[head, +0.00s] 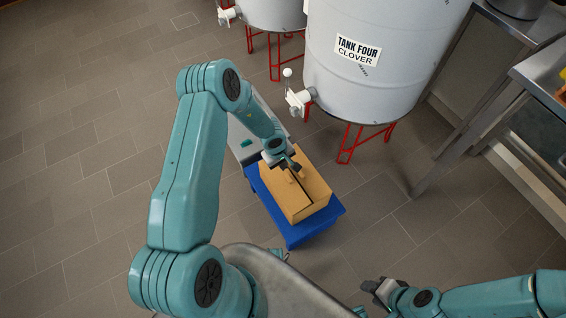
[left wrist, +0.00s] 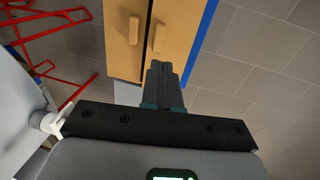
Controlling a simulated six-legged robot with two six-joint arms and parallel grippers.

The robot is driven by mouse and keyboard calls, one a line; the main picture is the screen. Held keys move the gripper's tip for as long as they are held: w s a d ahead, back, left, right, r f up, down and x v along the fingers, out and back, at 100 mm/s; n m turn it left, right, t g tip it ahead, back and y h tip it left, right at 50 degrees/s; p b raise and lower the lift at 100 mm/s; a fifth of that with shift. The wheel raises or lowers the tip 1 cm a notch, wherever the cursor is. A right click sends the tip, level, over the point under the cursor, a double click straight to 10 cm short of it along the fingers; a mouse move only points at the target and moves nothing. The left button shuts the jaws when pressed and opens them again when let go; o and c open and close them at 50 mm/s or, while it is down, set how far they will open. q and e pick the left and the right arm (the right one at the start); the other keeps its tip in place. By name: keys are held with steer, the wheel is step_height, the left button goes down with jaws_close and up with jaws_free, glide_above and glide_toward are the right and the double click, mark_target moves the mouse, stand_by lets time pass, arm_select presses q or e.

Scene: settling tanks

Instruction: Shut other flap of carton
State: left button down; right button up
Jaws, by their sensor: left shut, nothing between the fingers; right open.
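The tan carton (head: 316,184) sits on a blue stand (head: 301,233) below the tank. A dark narrow gap runs between its two top flaps, which look nearly flat; I cannot tell if either is fully down. In the left wrist view the carton (left wrist: 180,20) shows a small wooden tab on each flap, one left of the gap (left wrist: 133,30) and one right of it (left wrist: 157,38). My left gripper (head: 295,166) is shut and empty, over the carton's far part, close to the tabs. My right gripper (head: 372,289) is open and empty, low in the picture, away from the carton.
A white tank labelled TANK FOUR CLOVER (head: 375,60) stands on red legs just behind the carton, its white valve (head: 299,100) pointing toward it. A steel table (head: 480,110) stands at the right. Tiled floor is clear at left.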

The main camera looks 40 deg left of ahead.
mark_target(290, 176)
arm_select(q)
steer(key=f, duration=0.3)
steer(key=w+f+b, duration=0.1)
steer(key=f, duration=0.2)
steer(key=f+b, duration=0.1)
steer(key=f, duration=0.2)
steer(key=shift+w+d+f, duration=0.2)
steer(key=shift+w+d, duration=0.1)
steer(key=shift+b, duration=0.3)
steer(key=shift+w+d+f+b, duration=0.1)
steer(key=shift+w+f+b, duration=0.1)
steer(key=shift+f+b, duration=0.25)
steer(key=shift+w+d+f+b, duration=0.15)
steer(key=shift+w+f+b, duration=0.1)
steer(key=shift+w+b, duration=0.15)
steer(key=shift+r, duration=0.1)
steer(key=shift+r, duration=0.1)
